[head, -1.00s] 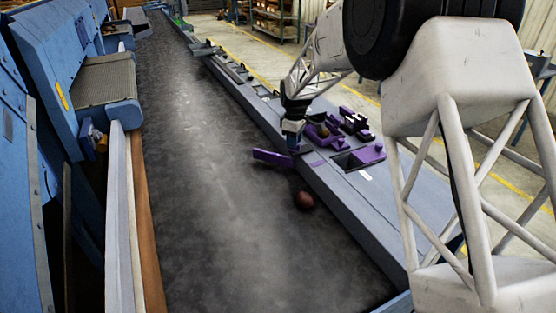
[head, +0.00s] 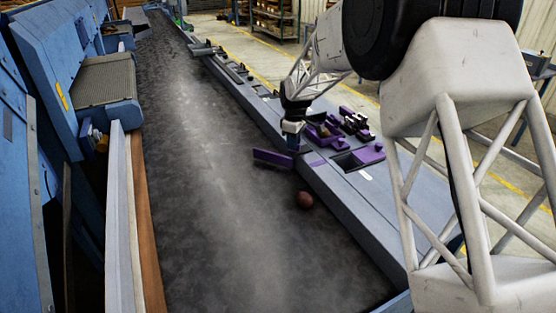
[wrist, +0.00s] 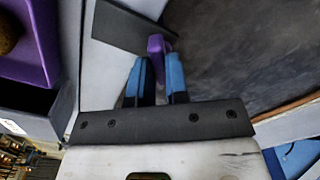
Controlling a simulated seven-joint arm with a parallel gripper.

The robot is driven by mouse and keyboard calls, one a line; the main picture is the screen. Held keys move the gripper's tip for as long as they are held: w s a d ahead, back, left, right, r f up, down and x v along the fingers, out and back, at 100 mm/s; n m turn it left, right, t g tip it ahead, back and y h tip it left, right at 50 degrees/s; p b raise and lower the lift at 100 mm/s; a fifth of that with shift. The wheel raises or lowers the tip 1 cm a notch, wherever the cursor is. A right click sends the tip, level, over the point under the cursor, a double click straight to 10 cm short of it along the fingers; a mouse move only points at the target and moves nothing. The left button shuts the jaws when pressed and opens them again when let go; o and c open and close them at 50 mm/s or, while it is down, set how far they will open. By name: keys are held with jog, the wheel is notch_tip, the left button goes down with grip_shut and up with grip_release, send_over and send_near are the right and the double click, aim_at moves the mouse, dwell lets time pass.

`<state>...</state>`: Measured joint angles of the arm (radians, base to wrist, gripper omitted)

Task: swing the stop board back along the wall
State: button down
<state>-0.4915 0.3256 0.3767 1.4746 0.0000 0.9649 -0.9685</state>
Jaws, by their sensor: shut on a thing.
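The stop board (head: 272,159) is a flat purple board. It sticks out from the belt's right side wall over the dark belt, at an angle to the wall. My gripper (head: 293,147) is at its wall end, pointing down. In the wrist view, my gripper's blue fingers (wrist: 157,78) are shut on a narrow purple upright part (wrist: 156,45), which appears to belong to the board. The board's far end is not clear in the wrist view.
A brown potato (head: 304,200) lies on the dark belt (head: 220,230) near the wall, just in front of the board. Purple fittings (head: 345,125) and an open purple-edged bin (head: 358,159) stand on the grey side ledge (head: 385,200). The belt left of the board is clear.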

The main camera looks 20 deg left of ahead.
jog(key=m, duration=0.4)
jog(key=c, duration=1.9)
grip_release()
jog(key=shift+m, duration=2.1)
jog(key=shift+o, duration=0.2)
jog(key=o, duration=0.5)
jog(key=shift+r, duration=2.5)
